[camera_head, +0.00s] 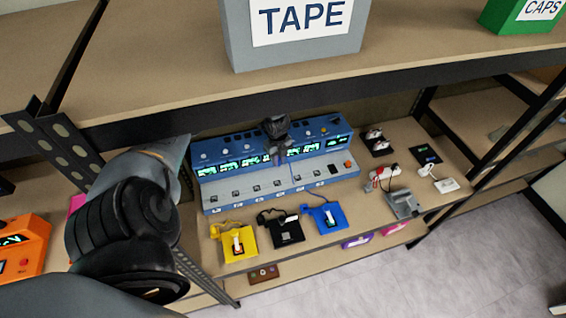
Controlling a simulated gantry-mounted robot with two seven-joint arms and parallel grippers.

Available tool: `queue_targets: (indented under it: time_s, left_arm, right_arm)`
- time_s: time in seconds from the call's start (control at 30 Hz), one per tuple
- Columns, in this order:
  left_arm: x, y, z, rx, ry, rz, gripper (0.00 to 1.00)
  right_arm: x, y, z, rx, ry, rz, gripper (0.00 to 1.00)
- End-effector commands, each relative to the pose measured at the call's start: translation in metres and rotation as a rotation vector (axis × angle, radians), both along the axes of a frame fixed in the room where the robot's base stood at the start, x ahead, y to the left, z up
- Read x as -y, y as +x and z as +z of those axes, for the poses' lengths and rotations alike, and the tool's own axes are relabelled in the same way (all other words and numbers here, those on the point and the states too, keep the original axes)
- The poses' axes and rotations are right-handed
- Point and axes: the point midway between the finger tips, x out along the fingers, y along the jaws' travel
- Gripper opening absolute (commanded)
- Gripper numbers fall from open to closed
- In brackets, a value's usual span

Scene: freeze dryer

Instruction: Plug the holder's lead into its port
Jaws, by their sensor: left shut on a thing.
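My left gripper (281,158) is small and dark in this view. It points down over the blue console (205,187), in front of its row of lit displays. It is shut on what looks like a lead's plug, mostly hidden by the fingers. A thin dark lead seems to run from there down toward the blue holder (337,223), which stands at the shelf's front. A row of small square ports (257,188) lies along the console's pale lower deck, below and in front of the gripper. The plug appears apart from them. My right gripper is not in view.
A yellow holder (248,252) and a black holder (293,238) stand left of the blue one, with their leads beside them. A grey clamp-like device (403,204) and small parts lie to the right. An upper shelf edge (350,90) with a TAPE bin (238,45) overhangs the console.

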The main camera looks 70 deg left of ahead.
Motion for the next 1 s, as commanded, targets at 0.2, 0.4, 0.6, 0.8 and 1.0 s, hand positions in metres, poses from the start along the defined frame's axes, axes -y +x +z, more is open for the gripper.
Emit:
queue_targets:
  time_s: [0.2, 0.4, 0.6, 0.8, 1.0]
  left_arm:
    - [0.001, 0.000, -0.003, 0.000, -0.001, -0.001, 0.00]
    - [0.001, 0.000, -0.006, -0.001, -0.001, -0.001, 0.00]
    - [0.001, 0.000, -0.016, -0.001, -0.001, -0.001, 0.00]
    - [0.001, 0.000, -0.028, -0.001, -0.001, 0.000, 0.00]
    - [0.001, 0.000, -0.038, -0.001, -0.001, -0.001, 0.00]
  right_arm:
    - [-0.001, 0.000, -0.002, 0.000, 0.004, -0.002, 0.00]
    - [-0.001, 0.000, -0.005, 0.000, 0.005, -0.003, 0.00]
    - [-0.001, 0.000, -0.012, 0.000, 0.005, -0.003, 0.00]
    - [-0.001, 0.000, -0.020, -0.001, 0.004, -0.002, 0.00]
    - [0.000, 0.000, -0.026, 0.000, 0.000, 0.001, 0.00]
